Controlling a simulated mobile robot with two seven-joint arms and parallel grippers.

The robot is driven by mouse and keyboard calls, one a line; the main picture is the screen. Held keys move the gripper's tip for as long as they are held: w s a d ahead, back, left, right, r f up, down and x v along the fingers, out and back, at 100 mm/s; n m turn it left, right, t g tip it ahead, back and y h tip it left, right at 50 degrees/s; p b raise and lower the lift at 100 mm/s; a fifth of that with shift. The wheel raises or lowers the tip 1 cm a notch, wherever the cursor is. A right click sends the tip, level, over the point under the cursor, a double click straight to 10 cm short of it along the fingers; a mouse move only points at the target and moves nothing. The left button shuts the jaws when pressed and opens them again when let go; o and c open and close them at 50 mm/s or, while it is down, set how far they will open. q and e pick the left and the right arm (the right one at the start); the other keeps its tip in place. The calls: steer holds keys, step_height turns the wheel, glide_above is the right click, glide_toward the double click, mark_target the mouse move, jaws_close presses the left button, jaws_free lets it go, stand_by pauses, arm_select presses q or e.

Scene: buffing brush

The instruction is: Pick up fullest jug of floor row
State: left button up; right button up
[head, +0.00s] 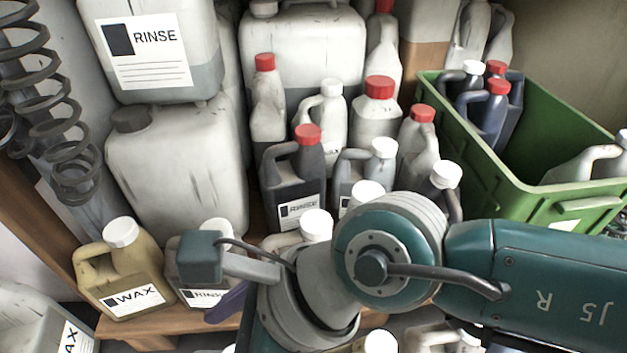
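Low in the head view, several jugs show only in part below the front edge of the wooden shelf. A white-grey jug with a label ending in "AX" (35,318) is at the bottom left, cut by the frame. A pale jug (440,338) and a white cap (379,342) show at the bottom, right of centre. Their fill levels cannot be told. My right arm comes in from the right and bends down at the centre, covering much of this area. Its gripper fingers are not visible. My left gripper is not in view.
The wooden shelf (150,324) carries a tan WAX jug (122,275), a RINSE jug (190,290) partly behind my arm, and several grey jugs with red or white caps. Large canisters (175,165) stand behind. A green crate (480,165) with jugs is at right; a coiled hose (50,120) hangs at left.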

mark_target(362, 346)
steer(key=w+d+f+n+h+b, duration=0.1)
steer(key=d+f+h+b, duration=0.1)
steer(key=d+f, duration=0.3)
steer(key=w+d+f+n+h+b, duration=0.1)
steer(key=d+f+h+b, duration=0.1)
steer(key=d+f, duration=0.3)
steer(key=w+d+f+n+h+b, duration=0.2)
steer(key=d+f+h, duration=0.2)
steer(key=d+f, duration=0.1)
steer(key=shift+d+f, duration=0.15)
steer(key=shift+d, duration=0.75)
step_height(362, 346, down, 4)
steer(key=b, duration=0.3)
steer(key=shift+r, duration=0.2)
step_height(362, 346, down, 6)
steer(key=b, duration=0.5)
steer(key=shift+d+r+b, duration=0.1)
steer(key=shift+r+b, duration=0.05)
steer(key=shift+b, duration=0.25)
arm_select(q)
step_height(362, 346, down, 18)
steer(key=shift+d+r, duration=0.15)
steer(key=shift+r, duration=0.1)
arm_select(e)
steer(key=shift+r, duration=0.1)
steer(key=shift+c, duration=0.2)
steer(key=shift+r, duration=0.1)
jaws_close()
